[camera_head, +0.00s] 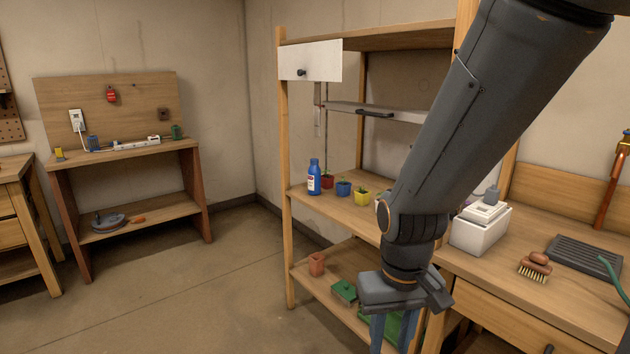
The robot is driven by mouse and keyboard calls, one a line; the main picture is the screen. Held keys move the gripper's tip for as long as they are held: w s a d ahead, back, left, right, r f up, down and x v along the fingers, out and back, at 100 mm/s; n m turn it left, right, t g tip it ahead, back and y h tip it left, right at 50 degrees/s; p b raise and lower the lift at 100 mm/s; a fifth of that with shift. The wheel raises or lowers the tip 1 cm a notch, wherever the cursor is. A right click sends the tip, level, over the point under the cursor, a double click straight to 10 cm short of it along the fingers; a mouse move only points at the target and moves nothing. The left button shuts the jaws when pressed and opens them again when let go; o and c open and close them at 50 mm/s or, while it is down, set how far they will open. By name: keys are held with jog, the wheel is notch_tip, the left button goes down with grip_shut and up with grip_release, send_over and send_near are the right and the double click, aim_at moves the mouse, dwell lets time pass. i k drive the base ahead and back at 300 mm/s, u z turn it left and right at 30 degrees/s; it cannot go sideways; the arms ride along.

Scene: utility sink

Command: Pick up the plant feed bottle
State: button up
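The plant feed bottle (314,178) is blue with a white and red label. It stands upright at the left end of the middle shelf board. My gripper (393,336) hangs pointing down at the bottom of the view, in front of the shelf, right of and lower than the bottle. Its two blue fingers look apart, with nothing seen held between them. Their lower ends run close to the picture's bottom edge. The bottle is apart from my gripper and nothing covers it.
Small red (327,180), blue (343,188) and yellow (361,197) plant pots stand right of the bottle. A white box (478,235) and a brush (535,266) are on the right counter. Floor at left is clear.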

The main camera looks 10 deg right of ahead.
aim_at(314, 173)
jog(key=u, duration=0.4)
jog(key=i, duration=1.6)
jog(key=z, duration=0.05)
